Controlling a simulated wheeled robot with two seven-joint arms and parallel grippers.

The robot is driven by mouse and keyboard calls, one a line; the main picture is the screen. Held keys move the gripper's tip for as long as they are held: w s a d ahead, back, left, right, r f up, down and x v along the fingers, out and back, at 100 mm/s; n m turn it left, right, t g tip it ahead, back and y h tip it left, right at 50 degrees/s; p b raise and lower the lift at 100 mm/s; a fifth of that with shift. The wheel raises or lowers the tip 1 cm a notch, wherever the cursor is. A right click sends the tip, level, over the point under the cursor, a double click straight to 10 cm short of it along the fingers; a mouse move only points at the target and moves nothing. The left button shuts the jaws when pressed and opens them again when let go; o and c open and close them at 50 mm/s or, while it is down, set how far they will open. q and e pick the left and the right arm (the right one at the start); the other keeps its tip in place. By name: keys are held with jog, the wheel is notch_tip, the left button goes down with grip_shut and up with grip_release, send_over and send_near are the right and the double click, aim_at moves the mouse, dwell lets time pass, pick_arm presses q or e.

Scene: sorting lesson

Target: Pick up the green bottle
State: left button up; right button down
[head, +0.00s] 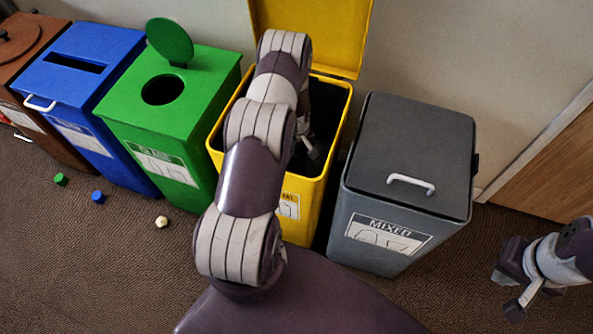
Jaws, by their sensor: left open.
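I see no green bottle in the head view. My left arm reaches over the open yellow bin (216,142). My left gripper (313,150) is open, inside the bin's mouth near its right wall and partly hidden by my arm. The bin's inside is dark and largely covered by the arm, so I cannot tell what lies in it. My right gripper (503,294) is at the lower right above the floor, its fingers apart with nothing between them.
A green bin (200,95) with a round hole, a blue bin (110,45) with a slot and a brown bin (30,60) stand left. A grey closed bin labelled MIXED (420,140) stands right. Small green (60,179), blue (98,197) and cream (161,222) pieces lie on the floor.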

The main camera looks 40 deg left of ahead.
pick_arm(q)
grip_shut()
jog(key=shift+r, duration=0.1)
